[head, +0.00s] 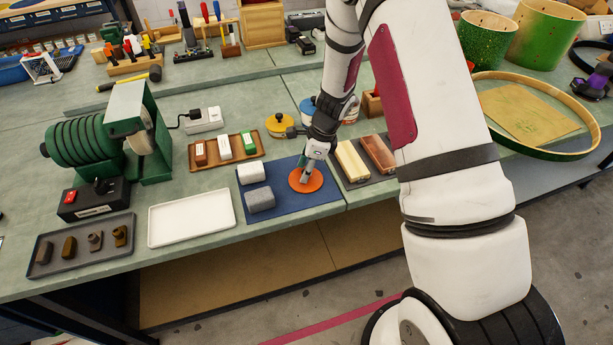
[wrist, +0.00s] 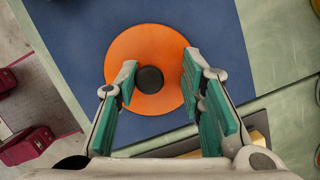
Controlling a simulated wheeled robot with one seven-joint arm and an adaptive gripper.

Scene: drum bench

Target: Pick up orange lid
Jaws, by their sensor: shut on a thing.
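The orange lid (head: 316,184) is a flat round disc at the right part of the blue mat (head: 290,205). In the wrist view the orange lid (wrist: 150,50) fills the upper middle, with a round black knob (wrist: 150,79) at its centre. My gripper (head: 304,178) is directly over the lid.
Two rolls, white (head: 251,172) and grey (head: 260,200), lie left on the mat. A dark tray with wooden blocks (head: 351,160) is close on the right. A yellow round lid (head: 279,123) and tins stand behind. An empty white tray (head: 190,220) lies left.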

